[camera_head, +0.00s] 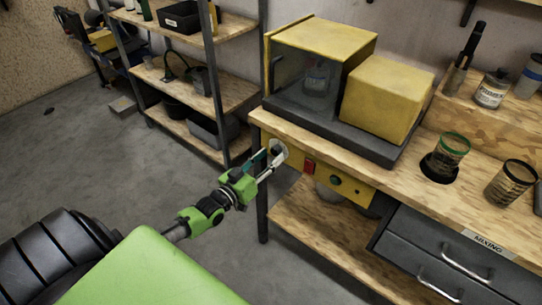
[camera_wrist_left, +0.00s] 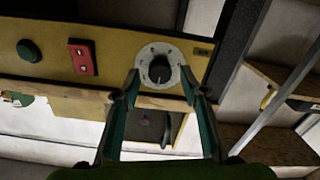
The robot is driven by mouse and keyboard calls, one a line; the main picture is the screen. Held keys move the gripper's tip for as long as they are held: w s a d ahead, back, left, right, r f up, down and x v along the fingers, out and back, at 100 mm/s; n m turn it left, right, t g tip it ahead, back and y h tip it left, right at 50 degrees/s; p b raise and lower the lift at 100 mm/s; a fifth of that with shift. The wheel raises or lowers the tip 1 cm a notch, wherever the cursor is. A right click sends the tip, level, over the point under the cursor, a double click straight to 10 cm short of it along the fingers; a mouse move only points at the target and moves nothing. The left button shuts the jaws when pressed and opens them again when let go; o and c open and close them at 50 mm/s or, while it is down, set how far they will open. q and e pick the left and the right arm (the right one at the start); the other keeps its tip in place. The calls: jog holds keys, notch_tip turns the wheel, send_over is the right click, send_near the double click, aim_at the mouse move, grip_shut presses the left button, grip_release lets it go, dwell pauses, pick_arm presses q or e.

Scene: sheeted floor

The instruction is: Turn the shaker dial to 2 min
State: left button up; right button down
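The shaker dial (camera_head: 279,149) is a dark round knob on a pale marked disc, at the left end of a yellow control panel (camera_head: 354,190) under the bench top. It shows closer in the left wrist view (camera_wrist_left: 159,70); its markings are too small to read. My left gripper (camera_head: 268,163) is at the dial, its fingers pointing at the panel. In the left wrist view, the gripper (camera_wrist_left: 160,80) is open, one fingertip on either side of the knob; I cannot tell whether they touch it. The yellow shaker (camera_head: 325,40) stands on the bench above. My right gripper is out of view.
A red switch (camera_head: 309,166) and a green button (camera_head: 336,180) sit beside the dial on the panel. The bench leg (camera_head: 262,200) is just below. A shelf rack (camera_head: 215,95) stands to the left. Jars, including a green-rimmed one (camera_head: 452,150), stand on the bench at right.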

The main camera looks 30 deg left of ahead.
pick_arm(q)
jog(key=shift+w, duration=0.7)
jog(key=c, duration=1.1)
jog(key=shift+c, duration=0.2)
